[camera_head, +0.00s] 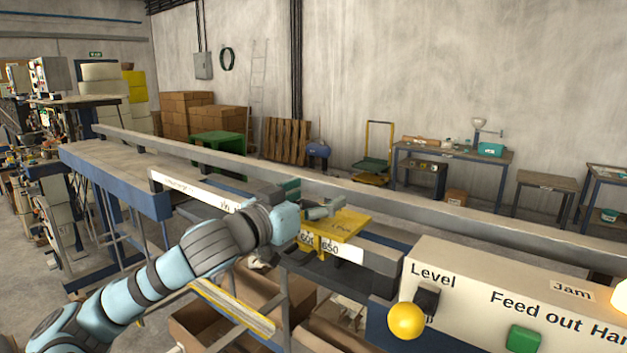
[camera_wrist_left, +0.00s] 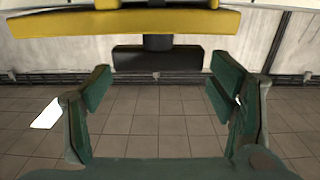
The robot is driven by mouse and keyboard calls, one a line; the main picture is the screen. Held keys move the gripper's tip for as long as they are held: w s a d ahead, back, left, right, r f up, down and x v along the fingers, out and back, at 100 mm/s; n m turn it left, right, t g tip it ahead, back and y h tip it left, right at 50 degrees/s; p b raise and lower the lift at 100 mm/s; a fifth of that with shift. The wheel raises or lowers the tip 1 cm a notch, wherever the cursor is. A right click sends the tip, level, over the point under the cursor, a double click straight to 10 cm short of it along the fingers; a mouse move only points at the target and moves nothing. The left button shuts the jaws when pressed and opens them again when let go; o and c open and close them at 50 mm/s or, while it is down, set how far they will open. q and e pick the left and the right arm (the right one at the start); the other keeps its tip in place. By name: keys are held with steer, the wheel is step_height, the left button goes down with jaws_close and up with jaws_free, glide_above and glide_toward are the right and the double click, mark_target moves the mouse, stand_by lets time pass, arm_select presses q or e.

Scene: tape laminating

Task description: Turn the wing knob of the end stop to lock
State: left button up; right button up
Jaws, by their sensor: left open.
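The yellow end stop (camera_head: 348,224) sits on the rail beside a white scale strip marked with numbers. My left gripper (camera_head: 310,200) is at the left side of the end stop, its fingers apart. In the left wrist view the yellow end stop (camera_wrist_left: 150,22) crosses the top. A black T-shaped piece, which looks like the wing knob (camera_wrist_left: 158,59), hangs below it. It appears between the two open green fingers of my left gripper (camera_wrist_left: 160,92), beyond their tips, with no contact visible. In the head view I cannot make out the knob. My right gripper is not in view.
A cream control panel (camera_head: 462,282) with a yellow knob (camera_head: 406,320) and green button (camera_head: 523,339) stands at the right front. A long grey rail (camera_head: 420,199) runs behind the end stop. Open cardboard boxes (camera_head: 205,325) lie below. Tables stand along the far wall.

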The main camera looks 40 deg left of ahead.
mark_target(313, 202)
arm_select(q)
step_height(313, 202, up, 9)
steer(key=shift+w+d+f, duration=0.1)
steer(key=shift+d+f, duration=0.05)
steer(key=shift+f, duration=0.05)
stand_by(0.3)
steer(key=shift+a, duration=0.2)
